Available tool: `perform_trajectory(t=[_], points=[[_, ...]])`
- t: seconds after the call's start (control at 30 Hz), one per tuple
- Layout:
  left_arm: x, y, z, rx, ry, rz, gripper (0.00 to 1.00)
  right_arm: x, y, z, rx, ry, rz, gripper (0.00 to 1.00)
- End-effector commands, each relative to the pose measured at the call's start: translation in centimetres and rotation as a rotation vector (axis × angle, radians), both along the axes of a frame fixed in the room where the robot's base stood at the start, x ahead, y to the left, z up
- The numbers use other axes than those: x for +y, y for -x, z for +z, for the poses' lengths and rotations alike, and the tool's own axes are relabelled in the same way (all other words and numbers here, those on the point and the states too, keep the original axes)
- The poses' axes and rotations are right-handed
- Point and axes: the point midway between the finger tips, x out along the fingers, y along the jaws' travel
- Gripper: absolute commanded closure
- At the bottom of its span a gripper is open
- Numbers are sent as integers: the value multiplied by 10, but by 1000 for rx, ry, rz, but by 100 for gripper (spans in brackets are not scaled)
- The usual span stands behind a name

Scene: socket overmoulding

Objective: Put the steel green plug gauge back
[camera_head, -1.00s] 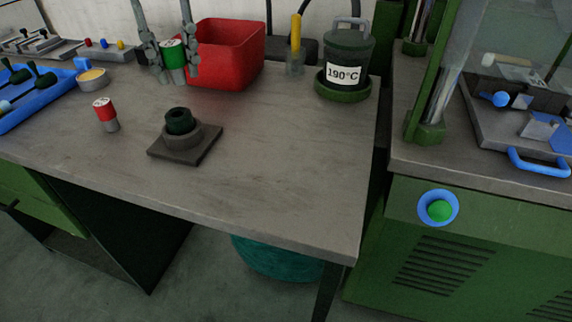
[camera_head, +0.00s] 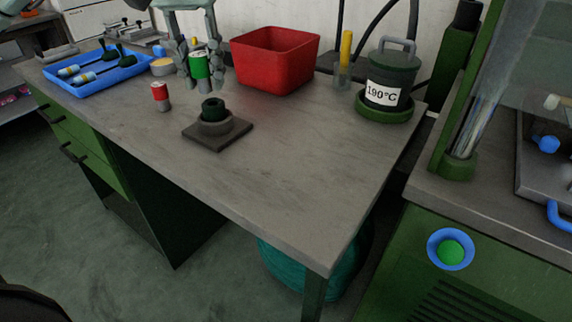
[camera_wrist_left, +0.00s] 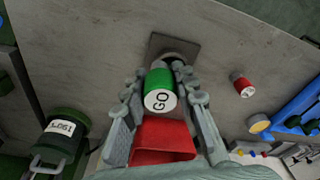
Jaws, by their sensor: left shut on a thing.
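My left gripper (camera_head: 202,84) is shut on the green plug gauge (camera_head: 199,66), held upright above the table in front of the red bin. In the left wrist view the green plug gauge (camera_wrist_left: 158,82) shows a white end marked "GO" between both fingers. A square dark base with a round grey seat and dark green ring (camera_head: 214,112) stands on the table, nearer the front than the gripper. A red-topped gauge with a grey lower part (camera_head: 160,97) stands upright to the left. My right gripper is not in view.
A blue tray (camera_head: 97,77) with dark-handled tools and a small yellowish dish (camera_head: 163,68) lie left. A lidded pot marked 190°C (camera_head: 388,85) stands at the right. The table's front and right are clear.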

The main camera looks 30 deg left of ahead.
Motion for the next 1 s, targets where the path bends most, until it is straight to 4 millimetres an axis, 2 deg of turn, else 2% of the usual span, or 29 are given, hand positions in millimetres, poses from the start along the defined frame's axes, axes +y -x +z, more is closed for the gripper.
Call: perform_trajectory(t=[0.17,0.33,0.6,0.7,0.87,1.0], points=[[-12,0,-10,1,-2,-13,100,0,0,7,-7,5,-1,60],[-49,-4,-31,2,-2,-17,100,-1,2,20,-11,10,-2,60],[-102,-11,-61,1,-2,-11,100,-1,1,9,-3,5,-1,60],[-111,-12,-67,0,0,-8,100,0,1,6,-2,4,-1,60],[-114,-12,-76,1,-2,-6,100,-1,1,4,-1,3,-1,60],[-114,-12,-96,2,-1,-5,100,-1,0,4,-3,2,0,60]])
